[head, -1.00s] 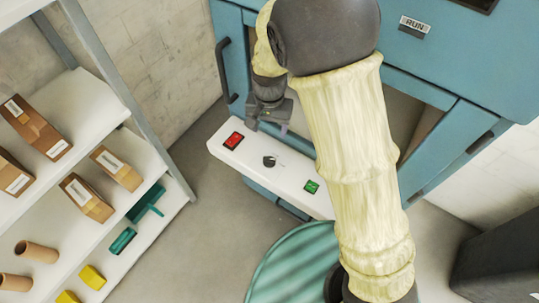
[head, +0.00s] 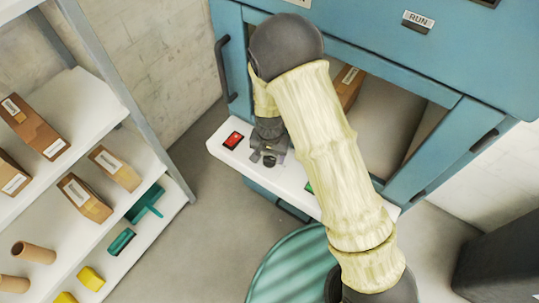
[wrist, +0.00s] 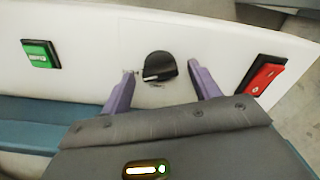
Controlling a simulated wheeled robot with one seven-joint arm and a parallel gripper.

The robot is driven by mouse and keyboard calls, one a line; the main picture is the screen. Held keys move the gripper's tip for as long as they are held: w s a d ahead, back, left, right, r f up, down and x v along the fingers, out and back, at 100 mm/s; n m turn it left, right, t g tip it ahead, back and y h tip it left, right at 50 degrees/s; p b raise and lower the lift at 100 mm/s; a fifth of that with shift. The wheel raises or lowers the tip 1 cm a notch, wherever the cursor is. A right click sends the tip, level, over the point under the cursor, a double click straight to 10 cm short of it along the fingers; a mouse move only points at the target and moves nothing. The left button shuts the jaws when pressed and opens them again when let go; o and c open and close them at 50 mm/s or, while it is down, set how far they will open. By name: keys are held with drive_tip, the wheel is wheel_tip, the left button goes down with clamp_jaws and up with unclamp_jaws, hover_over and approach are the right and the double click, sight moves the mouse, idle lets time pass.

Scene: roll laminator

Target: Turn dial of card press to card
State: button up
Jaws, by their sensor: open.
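The black dial (wrist: 160,67) sits on the white front panel of the blue machine, with small markings around it too blurred to read. My gripper (wrist: 162,80) is open in the wrist view, with one purple finger on each side of the dial. The fingertips appear just short of it or level with its near edge; I cannot tell whether they touch. In the head view my gripper (head: 268,160) is over the middle of the panel, where the dial is mostly hidden.
A red button (wrist: 264,76) and a green button (wrist: 40,54) flank the dial on the white panel (head: 222,150). The blue machine (head: 480,60) rises behind, with a brown box (head: 348,87) in its opening. A stocked shelf (head: 130,130) stands at left.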

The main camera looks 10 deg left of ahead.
drive_tip(key=c, duration=1)
drive_tip(key=shift+n, duration=0.4)
drive_tip(key=n, duration=0.3)
drive_tip(key=shift+p, duration=0.4)
drive_tip(key=n, duration=0.3)
drive_tip(key=shift+n, duration=0.3)
drive_tip(key=n+p, duration=0.1)
drive_tip(key=n, duration=0.5)
drive_tip(key=shift+n, duration=0.4)
